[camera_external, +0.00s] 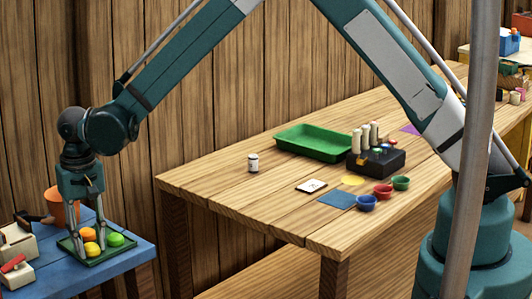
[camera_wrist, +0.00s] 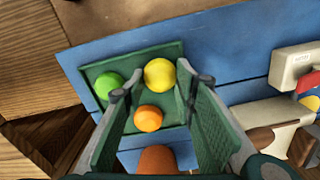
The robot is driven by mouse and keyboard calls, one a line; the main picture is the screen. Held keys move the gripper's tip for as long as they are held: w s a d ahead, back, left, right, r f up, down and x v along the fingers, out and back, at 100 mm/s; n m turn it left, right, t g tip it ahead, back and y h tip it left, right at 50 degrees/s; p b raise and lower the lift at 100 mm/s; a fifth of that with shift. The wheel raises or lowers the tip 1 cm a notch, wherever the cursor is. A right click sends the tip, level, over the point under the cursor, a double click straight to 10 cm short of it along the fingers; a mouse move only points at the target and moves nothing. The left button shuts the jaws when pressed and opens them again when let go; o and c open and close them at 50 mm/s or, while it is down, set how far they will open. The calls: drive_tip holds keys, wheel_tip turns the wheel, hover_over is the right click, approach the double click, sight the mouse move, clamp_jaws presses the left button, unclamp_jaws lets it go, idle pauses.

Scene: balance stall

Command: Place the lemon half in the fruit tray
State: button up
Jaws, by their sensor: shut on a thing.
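The yellow lemon half (camera_wrist: 159,73) is between the fingertips of my gripper (camera_wrist: 160,88), low over the green fruit tray (camera_wrist: 92,71). In the external view my gripper (camera_external: 91,240) points down at the tray (camera_external: 80,257), with the yellow lemon half (camera_external: 92,249) at its fingertips. My gripper is shut on it. Whether the lemon touches the tray floor is hard to tell. An orange fruit (camera_wrist: 148,118) and a green fruit (camera_wrist: 109,86) lie in the tray beside it.
The tray stands on a blue table (camera_external: 134,262). An orange pot (camera_external: 62,209) stands behind it, and white boxy items (camera_external: 17,242) are at the left. The wooden table (camera_external: 225,190) at right holds a larger green tray (camera_external: 314,143), small bowls and a black block.

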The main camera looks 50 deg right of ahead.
sight(90, 243)
drive_tip(key=shift+f, duration=0.2)
drive_tip(key=o, duration=0.8)
drive_tip(key=shift+r, duration=0.15)
wheel_tip(90, 243, up, 12)
drive_tip(key=shift+p, duration=0.45)
idle(0.6)
drive_tip(key=shift+d+r, duration=0.1)
drive_tip(key=shift+r, duration=0.05)
